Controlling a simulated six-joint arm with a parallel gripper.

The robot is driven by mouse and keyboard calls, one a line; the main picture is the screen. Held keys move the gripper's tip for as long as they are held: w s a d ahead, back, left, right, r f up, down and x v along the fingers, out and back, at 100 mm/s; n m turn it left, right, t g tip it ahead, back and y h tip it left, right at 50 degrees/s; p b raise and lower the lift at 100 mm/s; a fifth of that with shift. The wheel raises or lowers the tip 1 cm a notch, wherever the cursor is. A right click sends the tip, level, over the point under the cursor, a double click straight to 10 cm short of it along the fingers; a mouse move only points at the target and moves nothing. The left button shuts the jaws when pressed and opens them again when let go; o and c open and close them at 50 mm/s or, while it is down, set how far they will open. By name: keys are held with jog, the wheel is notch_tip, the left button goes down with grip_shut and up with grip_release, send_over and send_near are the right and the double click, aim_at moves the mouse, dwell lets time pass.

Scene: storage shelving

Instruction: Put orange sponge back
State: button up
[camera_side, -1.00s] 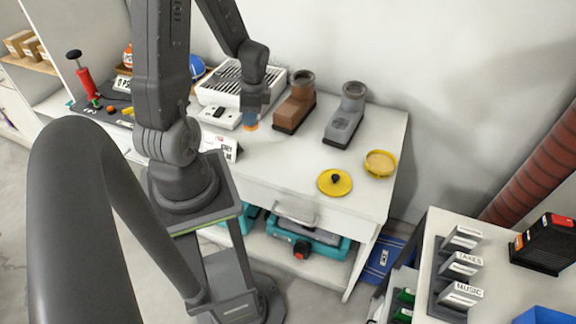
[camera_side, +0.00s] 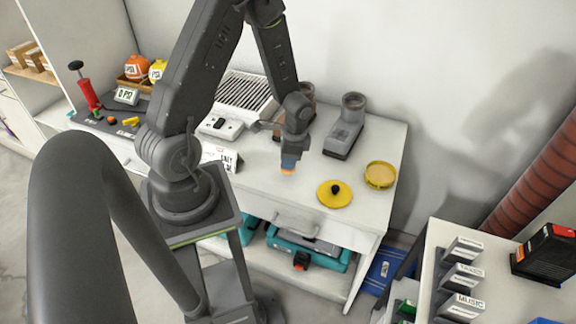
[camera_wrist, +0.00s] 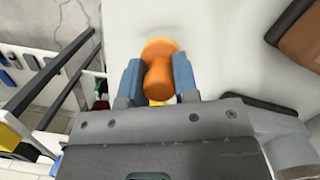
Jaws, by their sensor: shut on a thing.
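My gripper (camera_side: 290,164) is above the white table, in front of the brown and grey boot-shaped things and left of the yellow lid. Its blue fingers are shut on the orange sponge (camera_side: 287,171). In the wrist view the sponge (camera_wrist: 157,76) has a narrow waist between the two fingers (camera_wrist: 158,82) and a wider, paler round end beyond them. The side view shows only a small bit of it below the fingertips. A round yellow dish (camera_side: 380,175) with a tan inside stands near the table's right edge.
The yellow lid (camera_side: 334,193) with a black knob lies left of the dish. The grey boot-shaped thing (camera_side: 344,128) stands behind them. The brown one (camera_side: 307,93) is partly hidden by my arm. A white slatted machine (camera_side: 246,93) stands at the back left. The table's front middle is clear.

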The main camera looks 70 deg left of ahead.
jog(key=shift+f, duration=1.45)
jog(key=shift+f, duration=0.1)
jog(key=o, duration=0.9)
jog(key=shift+c, duration=0.2)
jog(key=w+d+r+t, duration=0.1)
jog(key=d+r, duration=0.1)
jog(key=r, duration=0.7)
jog(key=w+d+r, duration=0.1)
jog(key=d+r, duration=0.1)
jog(key=r, duration=0.8)
jog(key=s+d+r+n+t, duration=0.4)
jog(key=s+d+r+t, duration=0.2)
jog(key=s+d+r, duration=0.3)
jog(key=d+r, duration=0.4)
jog(key=r, duration=0.1)
jog(key=shift+r+h, duration=0.25)
jog(key=shift+h, duration=0.05)
